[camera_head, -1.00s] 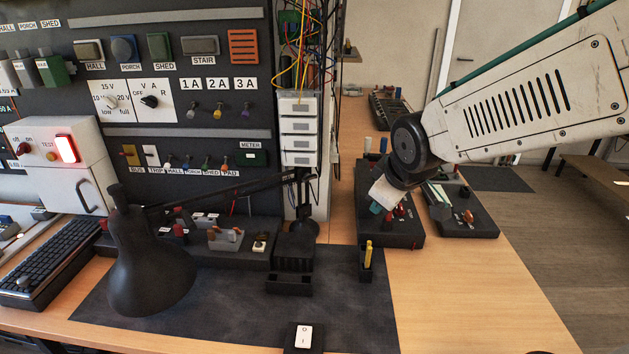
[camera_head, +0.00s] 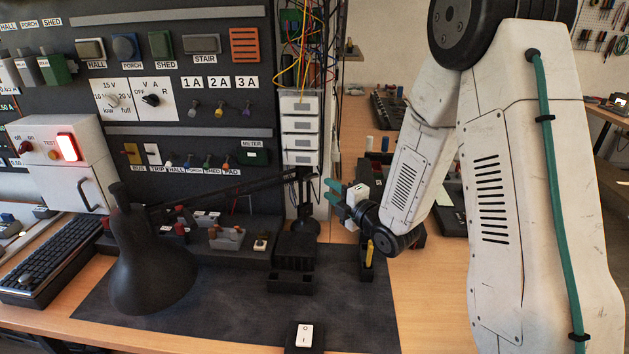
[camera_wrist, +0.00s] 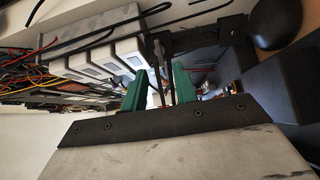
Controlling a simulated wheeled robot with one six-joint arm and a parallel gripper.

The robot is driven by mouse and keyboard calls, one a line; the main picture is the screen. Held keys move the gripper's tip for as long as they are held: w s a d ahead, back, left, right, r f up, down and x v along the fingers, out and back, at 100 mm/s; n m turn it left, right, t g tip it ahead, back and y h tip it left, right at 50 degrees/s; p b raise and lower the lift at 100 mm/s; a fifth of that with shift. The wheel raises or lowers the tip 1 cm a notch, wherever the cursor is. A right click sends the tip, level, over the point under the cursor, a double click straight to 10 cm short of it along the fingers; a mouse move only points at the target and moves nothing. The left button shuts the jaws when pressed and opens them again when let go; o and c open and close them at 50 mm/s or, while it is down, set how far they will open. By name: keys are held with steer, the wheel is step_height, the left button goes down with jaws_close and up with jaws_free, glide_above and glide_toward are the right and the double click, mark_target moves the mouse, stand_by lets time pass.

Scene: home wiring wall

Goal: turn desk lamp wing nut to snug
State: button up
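The black desk lamp (camera_head: 150,270) stands on the dark mat, its shade at the left. Its thin arm runs right to a joint (camera_head: 302,176) above the black base (camera_head: 294,246). I cannot make out the wing nut itself; it is too small or dark at that joint. My gripper (camera_head: 331,192) has green fingers pointing left, just right of the lamp's upright. In the wrist view my gripper (camera_wrist: 158,86) is open, with a gap between the fingers. Dark thin lamp-like parts show beyond and between the fingertips; I cannot tell whether they touch.
The wiring panel (camera_head: 190,120) with switches and a white module stack (camera_head: 299,130) rises close behind the lamp. The module stack also shows in the wrist view (camera_wrist: 100,55). A small holder with a yellow tool (camera_head: 369,254) stands below my gripper. A white rocker switch (camera_head: 304,335) sits in front.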

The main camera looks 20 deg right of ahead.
mark_target(313, 178)
steer(key=x, duration=0.7)
steer(key=shift+w+a, duration=0.1)
steer(key=shift+w, duration=0.15)
jaws_close()
